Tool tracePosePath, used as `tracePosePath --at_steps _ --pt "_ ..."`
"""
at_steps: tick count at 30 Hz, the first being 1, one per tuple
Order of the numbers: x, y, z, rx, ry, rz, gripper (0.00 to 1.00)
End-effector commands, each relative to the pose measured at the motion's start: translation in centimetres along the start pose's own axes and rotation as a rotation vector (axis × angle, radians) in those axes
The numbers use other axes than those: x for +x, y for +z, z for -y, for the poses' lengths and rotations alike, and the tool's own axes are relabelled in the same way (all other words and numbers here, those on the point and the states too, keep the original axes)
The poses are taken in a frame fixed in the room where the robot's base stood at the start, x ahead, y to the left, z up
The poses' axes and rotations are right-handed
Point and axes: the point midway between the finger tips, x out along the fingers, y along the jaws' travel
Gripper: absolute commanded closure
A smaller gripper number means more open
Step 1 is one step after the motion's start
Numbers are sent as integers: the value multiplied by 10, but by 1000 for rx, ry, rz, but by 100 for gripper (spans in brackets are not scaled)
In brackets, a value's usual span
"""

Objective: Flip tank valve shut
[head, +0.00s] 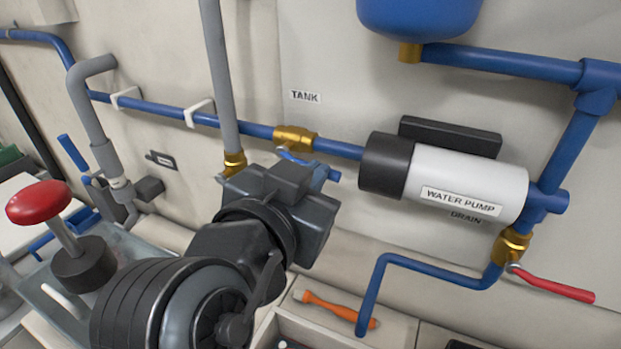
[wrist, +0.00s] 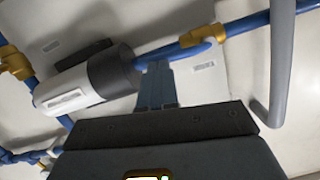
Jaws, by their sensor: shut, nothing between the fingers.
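The tank valve (head: 295,138) is a brass body on the blue pipe, below and left of the TANK label (head: 305,97). Its blue lever (head: 292,156) slants down to the right at a shallow angle to the pipe, partly hidden by my gripper (head: 322,172). In the wrist view the brass body (wrist: 203,36) is at the upper right, and the lever (wrist: 185,51) runs left from it, near the pipe's line. My gripper (wrist: 156,66) is shut and empty, its tips at the lever's outer part. I cannot tell whether they touch it.
The white water pump (head: 465,180) is right of the valve. A drain valve (head: 511,245) with a red lever (head: 555,287) is at the lower right. A grey vertical pipe (head: 219,70) stands left of the valve. An orange-handled tool (head: 335,308) lies below.

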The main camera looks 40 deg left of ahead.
Motion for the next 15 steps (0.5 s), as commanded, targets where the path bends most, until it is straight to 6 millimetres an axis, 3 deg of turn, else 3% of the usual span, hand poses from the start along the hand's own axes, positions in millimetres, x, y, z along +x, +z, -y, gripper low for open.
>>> tracePosePath --at_steps 15 --pt "1 8 -2 92 -19 -1 100"
